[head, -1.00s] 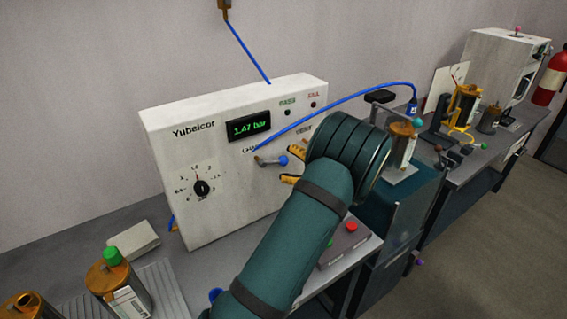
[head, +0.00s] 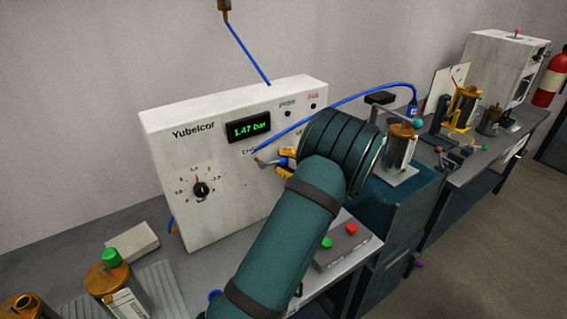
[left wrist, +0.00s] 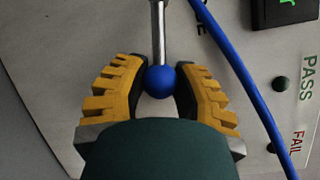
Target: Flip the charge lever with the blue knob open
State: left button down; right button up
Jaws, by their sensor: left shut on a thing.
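The charge lever is a short metal rod (left wrist: 158,38) with a blue knob (left wrist: 160,81) at its end. In the head view the lever (head: 268,162) sticks out sideways to the right from the front of the white Yubelcor panel (head: 230,190), below the green display. My left gripper (left wrist: 160,82) has its yellow ribbed fingers closed around the knob, one on each side. In the head view the left gripper (head: 287,160) is at the knob, partly hidden by my own wrist. The right gripper is not in view.
The display (head: 248,129) reads 1.47 bar. A blue hose (head: 350,97) arcs from the panel near the lever to the right, close to my wrist. A dial (head: 202,190) is at the panel's left. A button box (head: 343,246) stands below my arm.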

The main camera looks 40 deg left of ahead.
pick_arm(q)
jog(key=shift+w+r+n+h, duration=0.1)
jog(key=shift+r+n+h, duration=0.2)
jog(key=shift+r+n, duration=0.6)
jog(key=shift+f, duration=0.15)
jog(key=c, duration=0.6)
grip_release()
jog(key=shift+d, duration=0.1)
jog(key=shift+c, duration=0.2)
jog(key=w+d+r, duration=0.1)
jog(key=d, duration=1.1)
jog(key=shift+w+r, duration=0.2)
